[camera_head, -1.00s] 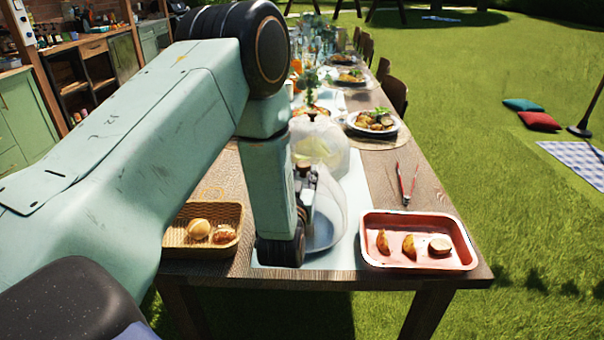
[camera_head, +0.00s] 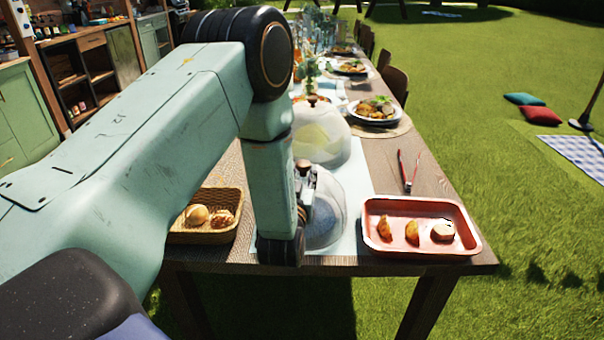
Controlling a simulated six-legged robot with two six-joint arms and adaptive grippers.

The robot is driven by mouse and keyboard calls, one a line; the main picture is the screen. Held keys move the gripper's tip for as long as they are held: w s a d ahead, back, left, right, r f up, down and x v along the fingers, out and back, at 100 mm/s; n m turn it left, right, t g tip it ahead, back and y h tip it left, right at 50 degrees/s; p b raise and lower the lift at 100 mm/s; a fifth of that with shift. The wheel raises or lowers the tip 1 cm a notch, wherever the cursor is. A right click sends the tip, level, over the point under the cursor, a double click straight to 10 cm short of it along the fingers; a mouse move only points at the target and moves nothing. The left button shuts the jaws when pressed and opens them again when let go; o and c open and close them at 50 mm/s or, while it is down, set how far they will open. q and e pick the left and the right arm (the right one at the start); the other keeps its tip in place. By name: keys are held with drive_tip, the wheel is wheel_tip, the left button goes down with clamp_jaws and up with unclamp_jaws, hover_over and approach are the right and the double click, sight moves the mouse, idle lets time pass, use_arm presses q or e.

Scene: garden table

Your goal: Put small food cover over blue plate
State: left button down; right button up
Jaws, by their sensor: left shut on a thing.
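The small food cover (camera_head: 328,196) is a clear dome over the table's near end. My left gripper (camera_head: 304,174) is shut on its top knob; my own arm link hides much of the grip and the dome's left side. The blue plate (camera_head: 322,238) shows through and below the dome. The cover is over the plate; whether its rim touches the plate or table I cannot tell. My right gripper is not in view.
A larger clear cover (camera_head: 325,140) stands just behind. A red tray (camera_head: 470,242) with food pieces is at right, with red tongs (camera_head: 407,172) behind it. A bread basket (camera_head: 205,236) is at left. Plated meals (camera_head: 374,112) line the table farther back.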

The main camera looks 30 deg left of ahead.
use_arm(q)
drive_tip(key=shift+s, duration=0.1)
drive_tip(key=shift+f, duration=0.4)
drive_tip(key=shift+r, duration=0.1)
drive_tip(key=c, duration=0.9)
unclamp_jaws()
drive_tip(key=v, duration=1.2)
